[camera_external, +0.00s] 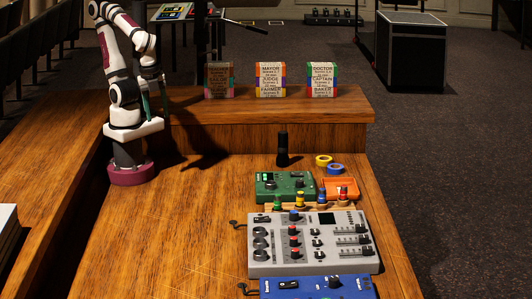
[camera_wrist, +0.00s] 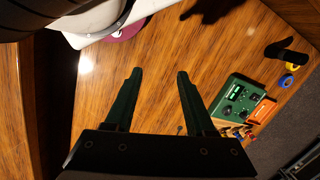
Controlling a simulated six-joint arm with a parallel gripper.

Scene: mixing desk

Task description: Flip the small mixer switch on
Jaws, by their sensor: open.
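A grey mixer (camera_external: 310,262) with knobs, sliders and a black rocker switch (camera_external: 262,219) at its upper left lies on the desk at right of centre. A blue device (camera_external: 318,291) with a black rocker switch (camera_external: 289,284) is below it, cut off by the picture's edge. I cannot tell which is the small mixer, nor how either switch is set. My gripper (camera_external: 154,100) hangs at the upper left in the external view, far from both. In the wrist view my gripper (camera_wrist: 160,72) is open, with nothing between its dark green fingers.
A green device (camera_external: 270,189), an orange box (camera_external: 340,187), coloured plugs on a wooden strip, tape rolls (camera_external: 323,160) and a black upright cylinder (camera_external: 282,150) stand behind the grey mixer. Labelled blocks (camera_external: 270,80) sit on the raised back ledge. The desk's left-centre is clear.

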